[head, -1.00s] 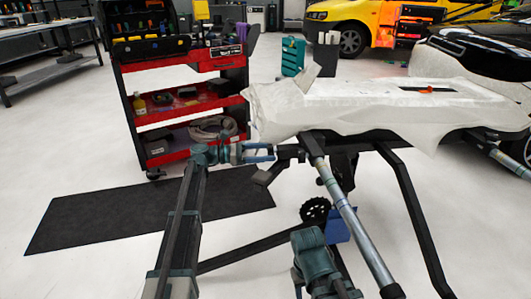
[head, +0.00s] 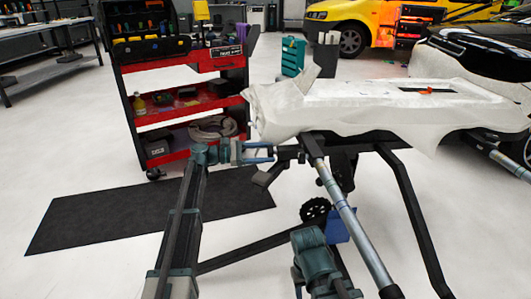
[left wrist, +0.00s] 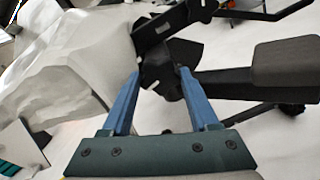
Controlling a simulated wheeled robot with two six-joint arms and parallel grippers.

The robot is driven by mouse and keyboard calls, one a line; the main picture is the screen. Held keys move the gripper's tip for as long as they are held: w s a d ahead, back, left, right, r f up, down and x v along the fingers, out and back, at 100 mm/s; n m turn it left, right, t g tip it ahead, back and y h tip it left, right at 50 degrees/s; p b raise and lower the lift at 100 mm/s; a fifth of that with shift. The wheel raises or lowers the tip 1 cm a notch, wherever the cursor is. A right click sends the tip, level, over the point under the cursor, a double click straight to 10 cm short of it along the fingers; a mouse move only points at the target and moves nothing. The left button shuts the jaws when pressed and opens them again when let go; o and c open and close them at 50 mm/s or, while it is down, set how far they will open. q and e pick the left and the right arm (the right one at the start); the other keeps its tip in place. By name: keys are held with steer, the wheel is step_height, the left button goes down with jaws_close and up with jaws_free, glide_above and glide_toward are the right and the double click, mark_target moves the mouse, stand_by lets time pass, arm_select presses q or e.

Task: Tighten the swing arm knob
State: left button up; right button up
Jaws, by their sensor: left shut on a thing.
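The swing arm knob (left wrist: 162,78) is a small black part at the joint of the black stand arms. In the left wrist view it lies between the tips of my left gripper's blue fingers. My left gripper (head: 272,153) reaches in from the left in the head view, at the near left end of the stand. It is shut on the knob, with one finger on each side (left wrist: 160,72). In the head view the knob is too small and dark to tell from the stand. My right gripper does not show.
A white-wrapped panel (head: 345,108) lies on the black stand (head: 405,200) just beyond and right of the gripper. A red tool cart (head: 185,62) stands behind, with a black mat (head: 100,217) before it.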

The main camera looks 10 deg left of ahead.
arm_select(q)
steer(key=shift+m, duration=0.4)
steer(key=o, duration=1.3)
steer(key=shift+o, duration=0.2)
steer(key=v, duration=1.4)
